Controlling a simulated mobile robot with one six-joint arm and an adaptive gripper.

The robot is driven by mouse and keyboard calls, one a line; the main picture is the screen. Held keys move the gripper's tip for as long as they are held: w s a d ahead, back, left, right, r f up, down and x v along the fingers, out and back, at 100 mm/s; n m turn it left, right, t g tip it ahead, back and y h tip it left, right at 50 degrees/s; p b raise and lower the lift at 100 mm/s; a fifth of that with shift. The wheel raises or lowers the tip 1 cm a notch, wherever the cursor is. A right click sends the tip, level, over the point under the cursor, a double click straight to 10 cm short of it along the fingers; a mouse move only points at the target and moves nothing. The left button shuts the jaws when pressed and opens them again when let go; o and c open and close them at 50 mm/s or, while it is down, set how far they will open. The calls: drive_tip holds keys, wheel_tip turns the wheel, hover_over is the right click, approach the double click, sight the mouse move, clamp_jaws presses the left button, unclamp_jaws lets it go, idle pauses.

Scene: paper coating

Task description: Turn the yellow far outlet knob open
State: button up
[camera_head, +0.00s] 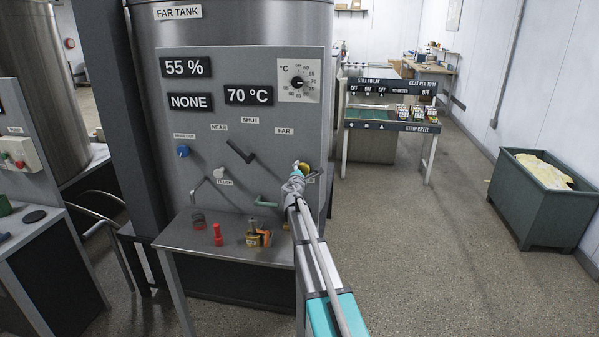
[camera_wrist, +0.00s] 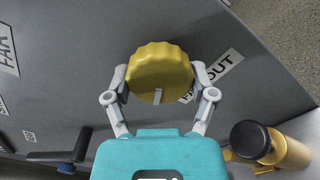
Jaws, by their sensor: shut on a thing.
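The yellow far outlet knob (camera_wrist: 160,68) is a ridged round knob on the grey panel, with a small light mark near its lower edge. A partly covered label (camera_wrist: 214,72) ending in "OUT" is beside it. My gripper (camera_wrist: 160,80) has one finger on each side of the knob and is shut on it. In the head view, my gripper (camera_head: 299,171) is at the right side of the panel (camera_head: 235,115), and only a bit of the yellow knob (camera_head: 305,168) shows behind it.
A steel shelf (camera_head: 185,232) below holds a red item (camera_head: 218,236) and a brass-coloured item (camera_head: 253,238). Open floor lies to the right.

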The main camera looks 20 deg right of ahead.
drive_tip(key=n, duration=0.3)
drive_tip(key=shift+w+n, duration=0.15)
drive_tip(key=shift+n, duration=2.05)
drive_tip(key=o, duration=1)
drive_tip(key=shift+f, duration=0.1)
drive_tip(key=shift+o, duration=0.2)
drive_tip(key=shift+s, duration=0.2)
drive_tip(key=v, duration=1.2)
